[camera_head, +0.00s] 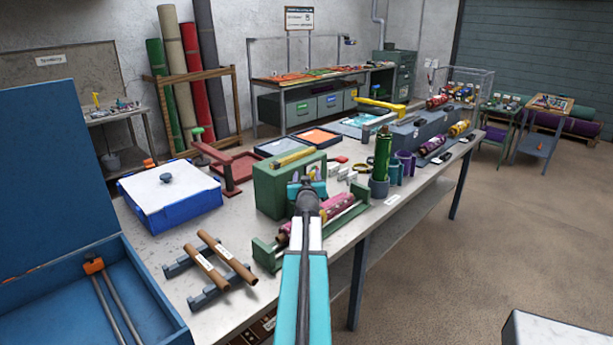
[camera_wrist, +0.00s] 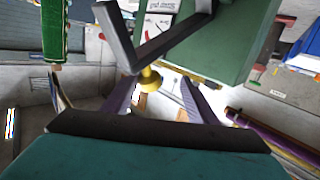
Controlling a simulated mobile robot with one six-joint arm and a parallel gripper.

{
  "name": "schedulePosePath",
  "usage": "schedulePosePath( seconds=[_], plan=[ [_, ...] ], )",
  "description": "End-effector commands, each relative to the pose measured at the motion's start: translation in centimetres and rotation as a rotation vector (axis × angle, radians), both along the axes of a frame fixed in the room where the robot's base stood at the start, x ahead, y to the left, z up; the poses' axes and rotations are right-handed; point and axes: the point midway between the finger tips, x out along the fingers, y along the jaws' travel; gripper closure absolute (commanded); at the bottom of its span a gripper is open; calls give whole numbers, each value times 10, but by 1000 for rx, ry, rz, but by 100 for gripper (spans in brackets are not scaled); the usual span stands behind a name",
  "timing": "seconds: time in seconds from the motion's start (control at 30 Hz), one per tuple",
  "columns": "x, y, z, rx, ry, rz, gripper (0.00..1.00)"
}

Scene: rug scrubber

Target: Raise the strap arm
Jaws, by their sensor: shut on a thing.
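The strap arm (camera_wrist: 122,36) shows in the wrist view as a bent grey bar beside a green housing (camera_wrist: 212,38). A brass-yellow knob (camera_wrist: 150,80) sits by the bar's bend. My gripper (camera_wrist: 158,88) has its two dark fingers on either side of this knob and is shut on it. In the head view my gripper (camera_head: 306,192) is at the front right of the green housing (camera_head: 268,188), which stands on the workbench. My wrist hides the strap arm and knob there.
A patterned roll on a green cradle (camera_head: 264,256) lies just right of and below my gripper. Two brown tubes (camera_head: 228,257) on grey rests lie at front left. A blue box with a white lid (camera_head: 150,190) stands left. A green cylinder (camera_head: 382,155) and cups stand right.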

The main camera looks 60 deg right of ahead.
Motion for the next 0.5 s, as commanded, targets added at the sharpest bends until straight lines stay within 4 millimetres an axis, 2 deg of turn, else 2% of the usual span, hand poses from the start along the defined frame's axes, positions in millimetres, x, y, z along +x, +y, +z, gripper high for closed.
schedulePosePath(
  seconds=[0.03, 0.5],
  plan=[
    [0, 10, 1, -1, 0, 5, 56],
    [-19, 46, 4, 0, 0, 4, 56]
  ],
)
